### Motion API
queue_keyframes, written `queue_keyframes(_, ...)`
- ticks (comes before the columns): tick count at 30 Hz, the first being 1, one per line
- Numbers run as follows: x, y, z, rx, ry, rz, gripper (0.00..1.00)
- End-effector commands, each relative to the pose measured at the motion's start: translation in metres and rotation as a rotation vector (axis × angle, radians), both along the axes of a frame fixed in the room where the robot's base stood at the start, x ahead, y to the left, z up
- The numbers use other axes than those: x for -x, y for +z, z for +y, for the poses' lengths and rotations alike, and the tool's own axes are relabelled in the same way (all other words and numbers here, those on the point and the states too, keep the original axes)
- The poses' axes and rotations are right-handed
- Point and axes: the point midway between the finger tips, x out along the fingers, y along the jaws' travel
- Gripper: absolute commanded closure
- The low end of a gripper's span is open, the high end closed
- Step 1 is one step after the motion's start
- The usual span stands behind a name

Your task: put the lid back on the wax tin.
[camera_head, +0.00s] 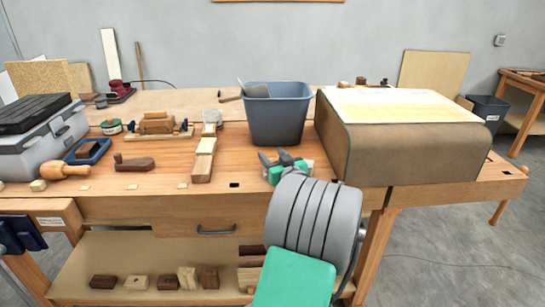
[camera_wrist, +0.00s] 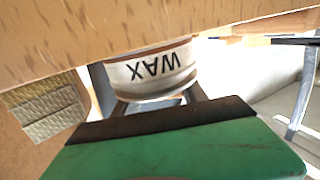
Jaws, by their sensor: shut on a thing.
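The wax tin (camera_wrist: 150,68), pale with dark letters "WAX" and brownish rims, is in the middle of the wrist view; its lettering appears upside down there. My gripper (camera_head: 282,160) is low over the bench's front edge in the head view and hides most of what is in front of it. In the wrist view its grey fingers reach to both sides of the tin's lower end in the picture, beyond the green palm. The gripper is shut, apparently on the lid at that end. The lid's outline and its seating on the tin are not clear.
A blue-grey bucket (camera_head: 278,115) stands just behind my gripper, and a large curved form (camera_head: 410,150) fills the bench to the right. A wooden block (camera_head: 203,160) lies to the left. A ridged block (camera_wrist: 46,105) is left of the tin in the wrist view.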

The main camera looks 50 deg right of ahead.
Motion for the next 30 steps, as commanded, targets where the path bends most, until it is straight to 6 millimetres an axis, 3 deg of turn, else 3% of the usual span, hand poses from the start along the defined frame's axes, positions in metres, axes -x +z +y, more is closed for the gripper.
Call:
queue_keyframes(26, -0.0001, -0.0069, 0.0000, 0.000, 0.000, 0.000, 0.89)
queue_keyframes(27, 0.0000, -0.0066, 0.0000, 0.000, 0.000, 0.000, 0.48)
queue_keyframes(30, 0.0000, -0.0067, 0.0000, 0.000, 0.000, 0.000, 0.40)
